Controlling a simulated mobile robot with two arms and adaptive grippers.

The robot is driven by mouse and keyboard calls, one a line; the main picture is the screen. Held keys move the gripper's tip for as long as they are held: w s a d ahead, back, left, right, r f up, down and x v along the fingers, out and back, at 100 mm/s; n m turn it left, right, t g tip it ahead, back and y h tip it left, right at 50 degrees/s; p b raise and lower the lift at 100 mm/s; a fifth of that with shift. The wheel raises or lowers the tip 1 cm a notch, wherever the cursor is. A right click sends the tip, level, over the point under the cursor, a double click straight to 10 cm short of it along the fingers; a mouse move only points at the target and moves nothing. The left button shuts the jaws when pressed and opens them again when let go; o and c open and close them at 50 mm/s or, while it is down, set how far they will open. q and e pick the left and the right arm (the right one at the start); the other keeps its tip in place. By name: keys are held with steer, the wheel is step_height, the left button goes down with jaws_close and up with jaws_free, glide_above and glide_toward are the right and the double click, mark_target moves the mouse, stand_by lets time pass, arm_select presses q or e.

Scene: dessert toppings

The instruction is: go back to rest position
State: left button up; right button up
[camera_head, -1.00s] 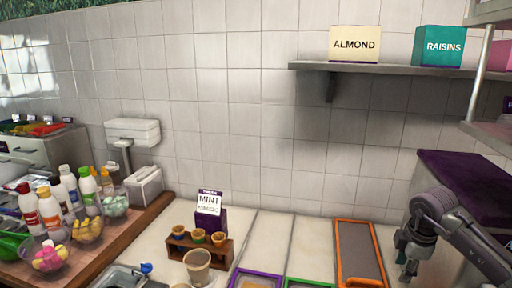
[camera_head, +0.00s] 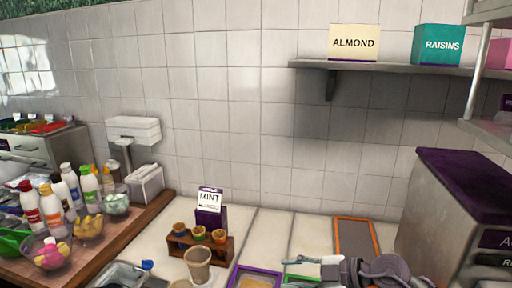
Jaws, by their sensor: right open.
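My right gripper (camera_head: 288,269) is at the bottom of the head view, open with nothing seen between its fingers. Its fingers point left, and it is in front of the counter and the coloured trays. It covers part of the orange-rimmed tray (camera_head: 341,224) and nearly all of the green-rimmed tray. The purple-rimmed tray (camera_head: 236,272) shows just left of the fingertips. My left gripper is not in view.
A wooden stand with small cups (camera_head: 198,234), a larger cup (camera_head: 198,263) and a mint sign (camera_head: 209,199) are left of the gripper. Bottles and bowls crowd the far left. A shelf (camera_head: 395,68) holds almond and raisins boxes. A purple-topped cabinet (camera_head: 432,205) stands right.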

steer(key=s+a+r+m+t+y, duration=0.2)
steer(key=a+r+t+y, duration=0.15)
steer(key=r+t, duration=0.2)
steer(key=d+r+m+t+h, duration=0.3)
steer(key=d+m+t+h, duration=0.15)
steer(key=m+t, duration=0.3)
steer(key=s+d+f+m+h, duration=0.2)
steer(key=d+f+m+h, duration=0.75)
steer(key=m+h, duration=0.2)
steer(key=s+d+f+g+h, duration=0.2)
steer(key=s+d+f+g, duration=0.2)
steer(key=s+f+g, duration=0.6)
steer(key=s+a+f+g+y, duration=0.15)
steer(key=s+f, duration=0.25)
steer(key=s, duration=0.4)
steer(key=s+a+f+g+y, duration=0.1)
steer(key=s+f+g, duration=0.25)
steer(key=s, duration=0.35)
step_height(320, 180, down, 32)
steer(key=s+f+n+g+b, duration=0.1)
steer(key=s+b, duration=0.1)
steer(key=b, duration=0.4)
steer(key=s+d+f+g+b, duration=0.1)
steer(key=s+d+f+b, duration=0.2)
steer(key=s+f, duration=1.4)
step_height(320, 180, down, 3)
steer(key=shift+r+h+b, duration=0.15)
steer(key=shift+h+b, duration=0.15)
steer(key=shift+b, duration=0.2)
